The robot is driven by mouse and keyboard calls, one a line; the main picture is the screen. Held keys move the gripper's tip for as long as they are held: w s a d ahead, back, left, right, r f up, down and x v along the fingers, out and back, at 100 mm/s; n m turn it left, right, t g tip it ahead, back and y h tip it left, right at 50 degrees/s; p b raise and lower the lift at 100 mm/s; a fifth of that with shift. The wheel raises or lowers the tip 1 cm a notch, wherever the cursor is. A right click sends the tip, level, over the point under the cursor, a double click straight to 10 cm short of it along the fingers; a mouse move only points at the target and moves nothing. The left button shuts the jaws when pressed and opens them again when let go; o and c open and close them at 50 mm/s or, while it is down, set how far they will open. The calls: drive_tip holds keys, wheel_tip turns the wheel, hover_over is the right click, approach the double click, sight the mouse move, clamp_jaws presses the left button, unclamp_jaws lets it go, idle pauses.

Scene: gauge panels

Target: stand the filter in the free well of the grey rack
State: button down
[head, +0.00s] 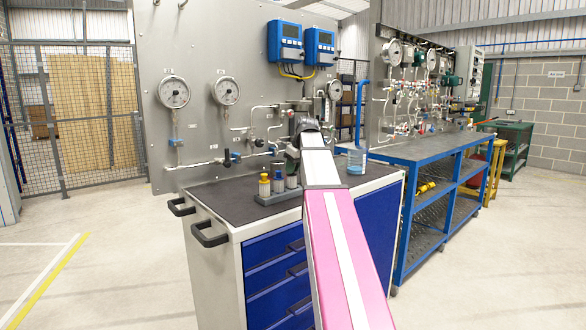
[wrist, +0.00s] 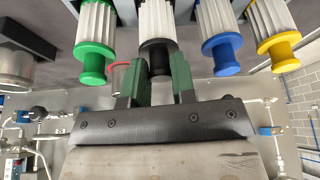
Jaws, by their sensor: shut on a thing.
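In the wrist view, my gripper (wrist: 160,88) has its two green fingers shut on the black-ended filter (wrist: 158,58), which has a white pleated body. In that row, a green-ended filter (wrist: 94,48) is on the left, and a blue-ended filter (wrist: 220,45) and a yellow-ended filter (wrist: 276,40) are on the right. In the head view, the grey rack (head: 266,200) stands on the cabinet top with upright filters in it, a yellow-topped one (head: 264,185) at the left end. I cannot see the free well or tell whether the held filter touches the rack.
The dark cabinet top (head: 222,192) is clear left of the rack. A gauge panel (head: 205,130) with pipes and valves rises behind it. A clear blue container (head: 357,160) stands right of my arm. A blue-framed bench (head: 430,150) is farther right.

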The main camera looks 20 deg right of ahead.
drive_tip(key=shift+f, duration=0.2)
drive_tip(key=c, duration=0.9)
unclamp_jaws()
drive_tip(key=shift+c, duration=0.2)
drive_tip(key=shift+r, duration=0.15)
drive_tip(key=v, duration=1.2)
drive_tip(key=shift+w+r, duration=0.1)
